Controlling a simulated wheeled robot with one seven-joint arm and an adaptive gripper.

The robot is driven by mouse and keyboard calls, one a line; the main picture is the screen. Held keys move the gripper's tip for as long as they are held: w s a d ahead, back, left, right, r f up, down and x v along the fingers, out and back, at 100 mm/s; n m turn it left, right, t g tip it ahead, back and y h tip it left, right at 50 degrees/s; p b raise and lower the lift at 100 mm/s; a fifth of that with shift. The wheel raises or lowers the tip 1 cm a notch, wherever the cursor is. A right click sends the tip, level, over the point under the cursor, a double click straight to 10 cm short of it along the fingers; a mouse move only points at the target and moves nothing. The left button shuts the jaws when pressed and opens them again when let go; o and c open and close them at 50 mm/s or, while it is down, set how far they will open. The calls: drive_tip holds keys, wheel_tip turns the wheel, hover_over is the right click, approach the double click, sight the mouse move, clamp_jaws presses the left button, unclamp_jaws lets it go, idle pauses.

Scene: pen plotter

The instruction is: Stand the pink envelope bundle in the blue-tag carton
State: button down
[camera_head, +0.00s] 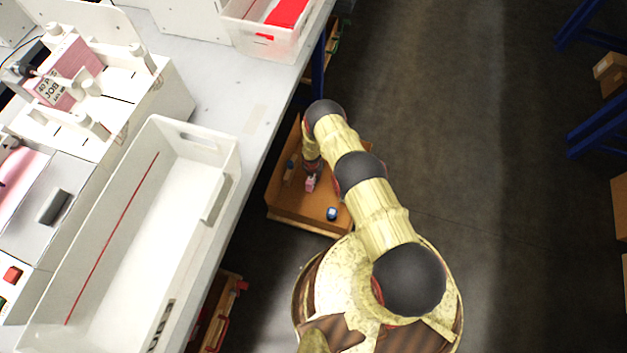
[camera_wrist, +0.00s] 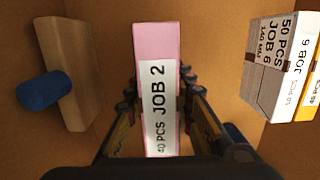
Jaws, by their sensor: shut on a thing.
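The pink envelope bundle (camera_wrist: 155,45), with a white band reading "JOB 2, 40 PCS", is between the fingers of my gripper (camera_wrist: 157,92) in the wrist view, which are shut on it. In the head view the small pink bundle (camera_head: 311,184) shows below my gripper (camera_head: 311,167), over an open brown carton (camera_head: 290,215) low beside the table. Brown surfaces surround the bundle in the wrist view. Whether its lower end touches the bottom is hidden. A blue piece (camera_head: 332,213) shows at the carton's near right; I cannot tell if it is the tag.
In the wrist view, a tan block (camera_wrist: 66,60) and a blue cylinder (camera_wrist: 45,91) are left; a grey "JOB 6" bundle (camera_wrist: 268,85) and others stand right. The table holds a long white tray (camera_head: 130,235) and a bin with red contents (camera_head: 265,42).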

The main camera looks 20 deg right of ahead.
drive_tip(key=shift+w+d+f+b, duration=0.15)
drive_tip(key=shift+w+f+b, duration=0.55)
drive_tip(key=shift+f, duration=0.25)
drive_tip(key=shift+w+f+b, duration=0.15)
drive_tip(key=shift+f+b, duration=0.4)
drive_tip(key=shift+f, duration=0.95)
drive_tip(key=shift+f, duration=0.1)
drive_tip(key=c, duration=1.5)
unclamp_jaws()
drive_tip(key=shift+c, duration=0.2)
drive_tip(key=r+p, duration=0.2)
drive_tip(key=r, duration=0.2)
drive_tip(key=s+r+p, duration=0.1)
drive_tip(key=r, duration=0.3)
drive_tip(key=r+p, duration=0.2)
drive_tip(key=r, duration=0.2)
drive_tip(key=shift+s+a+p, duration=0.15)
drive_tip(key=shift+a+p, duration=0.15)
drive_tip(key=shift+a, duration=0.1)
